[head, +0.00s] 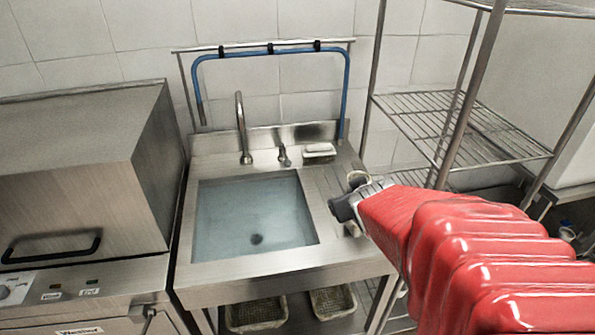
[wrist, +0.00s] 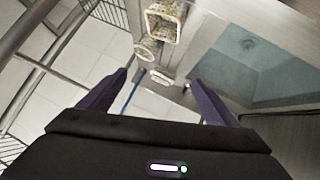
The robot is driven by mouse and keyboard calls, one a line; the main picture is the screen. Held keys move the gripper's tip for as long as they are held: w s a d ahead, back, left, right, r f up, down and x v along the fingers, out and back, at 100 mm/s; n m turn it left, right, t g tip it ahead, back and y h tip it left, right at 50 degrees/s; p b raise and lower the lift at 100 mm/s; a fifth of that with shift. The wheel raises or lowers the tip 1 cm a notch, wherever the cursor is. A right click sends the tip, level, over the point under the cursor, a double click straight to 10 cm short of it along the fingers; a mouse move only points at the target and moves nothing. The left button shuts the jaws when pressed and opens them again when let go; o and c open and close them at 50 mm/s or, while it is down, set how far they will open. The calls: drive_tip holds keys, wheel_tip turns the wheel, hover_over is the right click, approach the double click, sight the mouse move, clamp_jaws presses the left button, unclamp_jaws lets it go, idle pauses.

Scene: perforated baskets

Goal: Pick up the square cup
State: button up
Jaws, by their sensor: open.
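The square cup (wrist: 178,31) shows in the wrist view at the top centre, with a pale, stained rim and a square opening. It stands on the sink's right-hand drainboard, beyond my fingertips and apart from them. In the head view it is mostly hidden behind my gripper (head: 345,207); a small pale part near the gripper's lower edge may be it. In the wrist view my gripper (wrist: 158,76) has its two dark fingers spread wide, with nothing between them.
A round cup (wrist: 146,52) stands beside the square cup, and also shows in the head view (head: 358,175). A white soap-like block (head: 319,149) lies at the back. The water-filled basin (head: 255,215) is left; a wire rack (head: 455,120) stands right. Perforated baskets (head: 256,314) sit below.

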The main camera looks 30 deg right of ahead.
drive_tip(key=t, duration=0.2)
hover_over(351, 225)
drive_tip(key=s+d, duration=0.4)
wheel_tip(351, 225, down, 5)
drive_tip(key=s+f+y, duration=0.1)
drive_tip(key=s+f+t+y, duration=0.1)
drive_tip(key=f, duration=0.1)
drive_tip(key=s+f+y, duration=0.1)
drive_tip(key=shift+s+d+f+t, duration=0.1)
drive_tip(key=shift+s+f+t, duration=0.05)
drive_tip(key=shift+f+t, duration=0.25)
drive_tip(key=shift+s+a+f+t+y, duration=0.2)
drive_tip(key=shift+s+a+t+y, duration=0.1)
drive_tip(key=shift+s+t+y, duration=0.25)
drive_tip(key=shift+w, duration=0.1)
drive_tip(key=shift+w+g, duration=0.1)
drive_tip(key=shift+g, duration=0.15)
drive_tip(key=shift+x, duration=4.25)
drive_tip(key=shift+a+x, duration=0.2)
drive_tip(key=shift+x, duration=1.1)
drive_tip(key=shift+a+x, duration=0.15)
drive_tip(key=shift+x, duration=1.15)
